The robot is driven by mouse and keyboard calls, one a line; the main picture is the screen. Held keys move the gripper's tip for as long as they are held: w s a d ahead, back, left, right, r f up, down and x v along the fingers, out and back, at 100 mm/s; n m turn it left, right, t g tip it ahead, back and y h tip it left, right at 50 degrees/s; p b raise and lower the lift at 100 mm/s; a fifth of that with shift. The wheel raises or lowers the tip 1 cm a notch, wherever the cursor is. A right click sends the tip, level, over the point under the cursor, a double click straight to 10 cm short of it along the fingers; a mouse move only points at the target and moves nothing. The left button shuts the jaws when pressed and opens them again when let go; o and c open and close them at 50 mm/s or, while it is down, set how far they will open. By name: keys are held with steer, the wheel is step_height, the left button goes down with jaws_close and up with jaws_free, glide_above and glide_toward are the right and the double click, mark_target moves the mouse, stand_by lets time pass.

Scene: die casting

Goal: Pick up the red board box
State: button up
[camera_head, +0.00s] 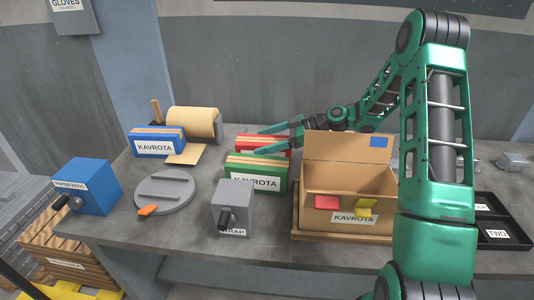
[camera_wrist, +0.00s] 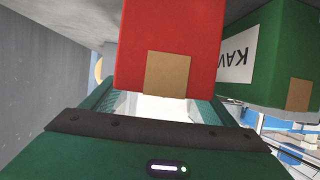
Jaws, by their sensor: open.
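The red board box (camera_head: 277,142) stands behind the green board box (camera_head: 254,171) in the head view, its lower part partly hidden by it. My gripper (camera_head: 260,141) comes in from the right with its two fingers spread, one toward the far side of the red box and one toward its near side. In the wrist view the red box (camera_wrist: 170,35) fills the middle top, a tan patch on its near face, with the open fingers (camera_wrist: 167,105) at its two sides. Whether they touch it is not clear. The green box (camera_wrist: 280,60) is close on the right.
A blue board box (camera_head: 157,143) and a brown paper roll (camera_head: 195,122) stand left. An open carton (camera_head: 346,200) sits below my arm.

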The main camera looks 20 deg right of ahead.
steer(key=shift+w+a+f, duration=0.1)
steer(key=shift+w+a, duration=0.05)
steer(key=shift+a, duration=0.05)
steer(key=c, duration=1.8)
steer(key=shift+c, duration=0.2)
